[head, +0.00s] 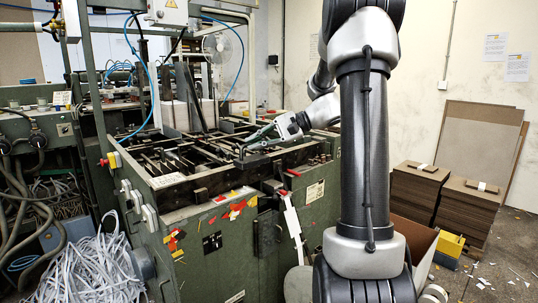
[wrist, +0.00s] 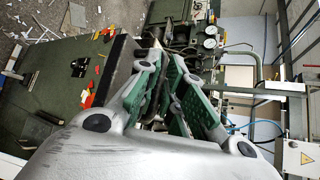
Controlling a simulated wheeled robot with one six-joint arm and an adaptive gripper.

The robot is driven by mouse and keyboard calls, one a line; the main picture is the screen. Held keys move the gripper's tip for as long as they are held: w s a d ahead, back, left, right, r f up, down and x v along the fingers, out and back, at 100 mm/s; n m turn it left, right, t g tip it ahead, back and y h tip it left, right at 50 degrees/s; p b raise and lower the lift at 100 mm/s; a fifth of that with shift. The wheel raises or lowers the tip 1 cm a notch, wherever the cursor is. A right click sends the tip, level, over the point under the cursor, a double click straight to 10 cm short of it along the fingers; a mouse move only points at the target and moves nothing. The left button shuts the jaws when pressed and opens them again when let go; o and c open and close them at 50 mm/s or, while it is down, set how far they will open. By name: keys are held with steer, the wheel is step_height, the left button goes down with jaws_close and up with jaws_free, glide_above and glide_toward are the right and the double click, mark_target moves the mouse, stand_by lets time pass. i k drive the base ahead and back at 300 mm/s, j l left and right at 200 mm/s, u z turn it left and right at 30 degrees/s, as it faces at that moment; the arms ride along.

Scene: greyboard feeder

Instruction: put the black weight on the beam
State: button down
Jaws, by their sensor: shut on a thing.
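My gripper (head: 256,136) reaches from the right over the top of the green machine in the head view. In the wrist view its green-padded fingers (wrist: 169,78) are closed in on a dark thing, which I take for the black weight (wrist: 158,100); the fingers hide most of it. In the head view the weight is small and dark against the dark bars, and I cannot make out its outline. The beam (head: 215,184) is the dark bar along the machine's front top edge. It also shows in the wrist view (wrist: 112,68), left of the fingers. I cannot tell whether the weight touches anything below.
The machine top is crowded with dark rails (head: 180,158). A stack of grey board (head: 205,112) stands behind. A metal post (head: 95,80) and blue hoses rise at the left. Board piles (head: 467,212) and a yellow box (head: 450,244) stand on the floor at right.

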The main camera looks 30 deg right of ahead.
mark_target(224, 167)
steer(key=i, duration=0.85)
